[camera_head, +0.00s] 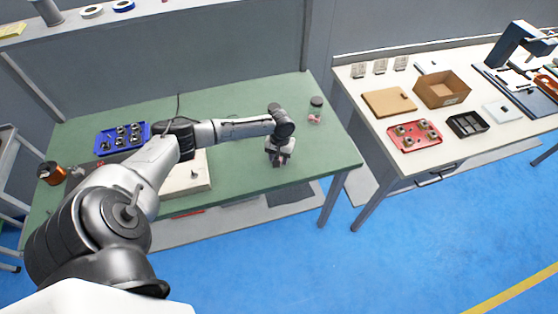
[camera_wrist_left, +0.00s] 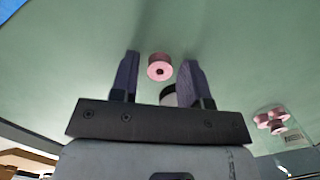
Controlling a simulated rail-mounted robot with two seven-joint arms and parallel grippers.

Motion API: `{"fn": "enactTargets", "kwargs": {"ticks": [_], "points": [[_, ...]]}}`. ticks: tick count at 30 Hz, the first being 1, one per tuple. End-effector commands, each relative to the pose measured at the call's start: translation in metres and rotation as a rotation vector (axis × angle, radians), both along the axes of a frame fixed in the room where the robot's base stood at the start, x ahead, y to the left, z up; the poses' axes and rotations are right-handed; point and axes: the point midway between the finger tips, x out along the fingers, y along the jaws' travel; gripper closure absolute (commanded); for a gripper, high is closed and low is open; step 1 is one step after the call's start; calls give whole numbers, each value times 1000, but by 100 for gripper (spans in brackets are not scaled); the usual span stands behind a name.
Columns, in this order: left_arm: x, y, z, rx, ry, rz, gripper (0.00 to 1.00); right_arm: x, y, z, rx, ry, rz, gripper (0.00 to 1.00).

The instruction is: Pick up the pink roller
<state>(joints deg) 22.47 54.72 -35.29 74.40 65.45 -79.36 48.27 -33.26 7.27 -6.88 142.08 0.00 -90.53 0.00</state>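A pink roller (camera_wrist_left: 159,67) with a dark centre hole shows in the left wrist view, on the green bench top (camera_head: 235,167). My left gripper (camera_wrist_left: 160,58) is open, one dark finger on each side of the roller in that picture. No finger is seen touching it, and I cannot tell the height gap. In the head view my left gripper (camera_head: 278,160) points down over the right part of the green bench, and I cannot make out this roller there. My right gripper is not in view.
Several small pink pieces (camera_wrist_left: 271,122) lie on a clear plate; a pink cluster (camera_head: 314,119) also shows in the head view. A dark-topped jar (camera_head: 317,101) stands beside that cluster. A blue tray (camera_head: 122,136) and a pale block (camera_head: 187,178) are to the left.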

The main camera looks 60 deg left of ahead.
Motion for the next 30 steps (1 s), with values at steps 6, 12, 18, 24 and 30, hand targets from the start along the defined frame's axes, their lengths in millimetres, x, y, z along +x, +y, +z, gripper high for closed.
{"fn": "enactTargets", "kwargs": {"ticks": [6, 12, 18, 24, 30], "points": [[0, 0, 0, 0, 0, 0, 79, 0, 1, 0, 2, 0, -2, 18], [0, 0, 0, 0, 0, 0, 98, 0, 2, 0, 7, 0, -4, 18], [0, 0, 0, 0, 0, 0, 98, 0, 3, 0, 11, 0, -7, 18], [0, 0, 9, -1, -2, 0, 98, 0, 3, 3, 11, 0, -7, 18], [1, 1, 39, 1, -4, 0, 98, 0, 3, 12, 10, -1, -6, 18]]}}
